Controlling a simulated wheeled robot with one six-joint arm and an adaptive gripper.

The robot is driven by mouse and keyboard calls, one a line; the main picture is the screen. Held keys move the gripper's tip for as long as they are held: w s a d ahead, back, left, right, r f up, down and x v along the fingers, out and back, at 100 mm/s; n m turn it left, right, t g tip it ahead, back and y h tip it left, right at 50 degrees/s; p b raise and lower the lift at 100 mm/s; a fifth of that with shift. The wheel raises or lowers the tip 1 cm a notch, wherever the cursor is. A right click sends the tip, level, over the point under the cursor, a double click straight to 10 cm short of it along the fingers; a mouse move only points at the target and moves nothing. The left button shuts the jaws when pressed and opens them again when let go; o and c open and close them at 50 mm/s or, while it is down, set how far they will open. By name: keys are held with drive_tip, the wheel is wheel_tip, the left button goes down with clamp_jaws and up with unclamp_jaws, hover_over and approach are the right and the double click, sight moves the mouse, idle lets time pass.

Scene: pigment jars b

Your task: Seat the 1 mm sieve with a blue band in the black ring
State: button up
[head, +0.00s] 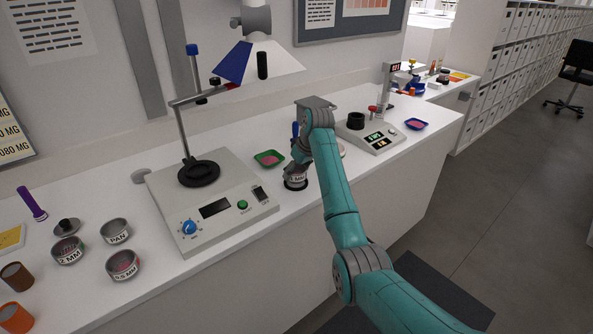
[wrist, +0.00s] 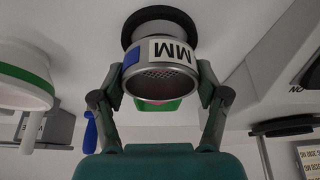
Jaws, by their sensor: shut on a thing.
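The sieve (wrist: 143,52) is a grey metal cup with a mesh, a blue patch and a white label reading "MM"; its number is not readable. In the head view the sieve (head: 297,178) is mostly behind my arm. My gripper (wrist: 160,88) is shut on it, one finger on each side; it also shows in the head view (head: 298,170).
A grey machine (head: 210,210) with a lamp stands left of my gripper. A green dish (head: 269,153) with pink powder lies behind it. A second device (head: 375,137) and a blue dish (head: 416,124) are at right. Several labelled cups, including a pan (head: 115,231), stand at left.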

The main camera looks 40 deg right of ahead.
drive_tip(key=shift+f, duration=0.9)
drive_tip(key=o, duration=1.2)
drive_tip(key=shift+r, duration=0.1)
drive_tip(key=v, duration=1.1)
drive_tip(key=shift+s+r, duration=0.1)
drive_tip(key=shift+r, duration=0.3)
drive_tip(key=shift+s+d, duration=0.1)
